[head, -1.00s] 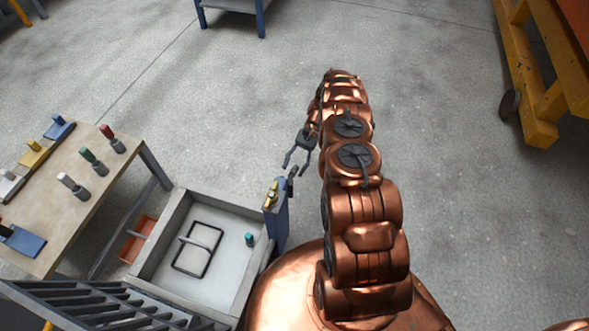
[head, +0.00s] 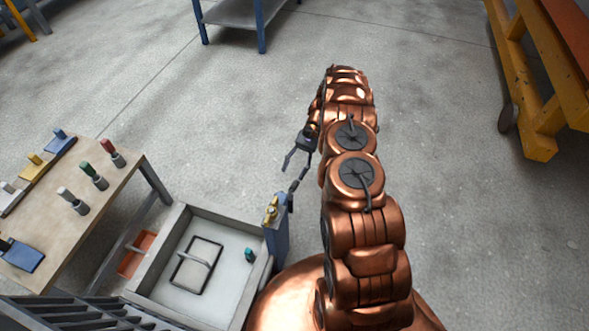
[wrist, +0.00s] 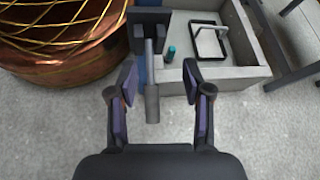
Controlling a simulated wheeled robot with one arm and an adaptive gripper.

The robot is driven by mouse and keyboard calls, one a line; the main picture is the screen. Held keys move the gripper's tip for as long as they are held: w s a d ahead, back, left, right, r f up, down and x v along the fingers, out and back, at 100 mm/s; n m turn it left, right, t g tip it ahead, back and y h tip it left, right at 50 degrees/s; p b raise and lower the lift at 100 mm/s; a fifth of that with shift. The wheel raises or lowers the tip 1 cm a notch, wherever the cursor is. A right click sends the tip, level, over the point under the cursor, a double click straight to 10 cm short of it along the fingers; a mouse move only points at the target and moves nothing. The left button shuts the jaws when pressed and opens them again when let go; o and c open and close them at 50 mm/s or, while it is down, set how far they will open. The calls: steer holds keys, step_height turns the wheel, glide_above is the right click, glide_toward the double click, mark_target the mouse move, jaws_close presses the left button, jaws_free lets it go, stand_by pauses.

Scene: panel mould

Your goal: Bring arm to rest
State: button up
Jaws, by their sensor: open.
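My gripper (head: 297,160) is open and empty in the head view, hanging from my copper arm above the floor. It is beside the blue post (head: 277,236) at the mould's right side. In the wrist view my gripper (wrist: 160,95) has its two fingers spread apart. A grey cylindrical handle (wrist: 152,90) shows between the fingers, with a dark plate at its top. I cannot tell how far it is from the fingers, and no finger clearly touches it.
A grey mould tray (head: 160,283) holds a framed panel with a handle (head: 196,268) and a teal peg (head: 249,255). A table (head: 60,225) with coloured tools stands at left. A yellow bench (head: 540,110) is at right. The floor between is clear.

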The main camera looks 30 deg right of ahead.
stand_by(0.3)
steer(key=s+a+r+n+h+p, duration=0.25)
steer(key=a+r+p, duration=0.2)
steer(key=r, duration=0.85)
steer(key=s+a+r+n+t+h+p, duration=0.1)
steer(key=s+a+r+p, duration=0.35)
steer(key=r, duration=0.85)
steer(key=s+a+r+n+h+p, duration=0.15)
steer(key=r+p, duration=0.45)
steer(key=r, duration=0.7)
steer(key=s+r+n+t+h+p, duration=0.4)
steer(key=s+r+p, duration=1.1)
steer(key=s+r, duration=0.6)
steer(key=shift+s+a+r+h, duration=0.2)
steer(key=shift+s+r+h, duration=0.15)
steer(key=shift+s+h, duration=0.45)
steer(key=shift+c, duration=0.8)
steer(key=shift+a, duration=0.1)
